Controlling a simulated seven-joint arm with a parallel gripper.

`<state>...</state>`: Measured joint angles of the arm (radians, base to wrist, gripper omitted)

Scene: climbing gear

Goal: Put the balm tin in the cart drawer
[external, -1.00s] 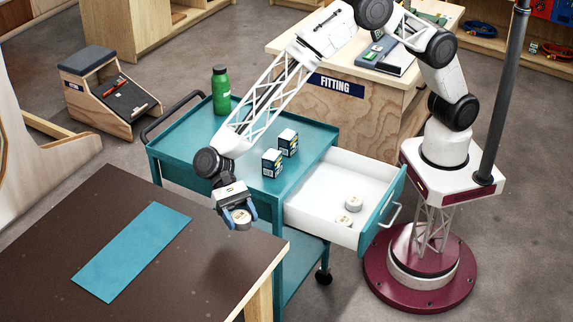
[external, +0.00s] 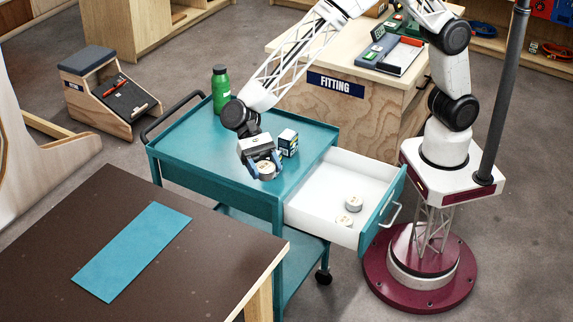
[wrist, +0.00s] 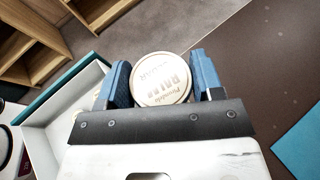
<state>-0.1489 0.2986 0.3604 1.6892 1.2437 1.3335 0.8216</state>
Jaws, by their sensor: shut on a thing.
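My gripper (external: 266,171) is shut on a round balm tin (external: 267,170) with a pale lid. It holds the tin above the teal cart top, near its front edge, in the external view. In the wrist view the tin (wrist: 162,79) sits between the two blue fingers, its lid lettering facing the camera. The cart drawer (external: 330,218) is pulled open to the right of my gripper, with a white inside. Two similar tins (external: 353,203) lie in it towards its handle end. The drawer's white wall (wrist: 40,145) shows at the left of the wrist view.
A green bottle (external: 221,90) stands further back. The brown table (external: 60,225) with a teal mat (external: 132,250) is at the front left.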

